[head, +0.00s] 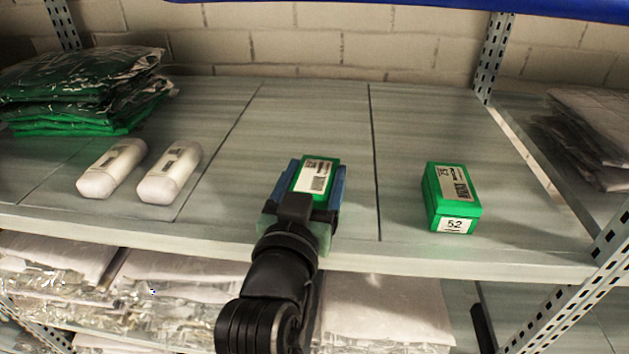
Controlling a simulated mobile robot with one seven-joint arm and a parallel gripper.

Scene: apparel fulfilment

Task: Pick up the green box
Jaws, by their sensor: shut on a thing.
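One green box (330,166) with a white barcode label on top is between the two fingers of my gripper (318,182). My gripper is shut on this box, with one blue-lined finger along each side. It is at the middle of the shelf; I cannot tell whether the box touches the shelf or is lifted. A second green box (434,204) stands on the shelf to the right, apart from my gripper. It has a barcode label on top and a "52" label on its front. The front of the held box is hidden by my gripper.
The grey shelf (400,230) holds two white bottle-like packs (170,175) at left and a stack of green bagged garments (80,90) behind them. A perforated metal post (493,55) stands at back right. White bagged garments (385,310) lie on the shelf below.

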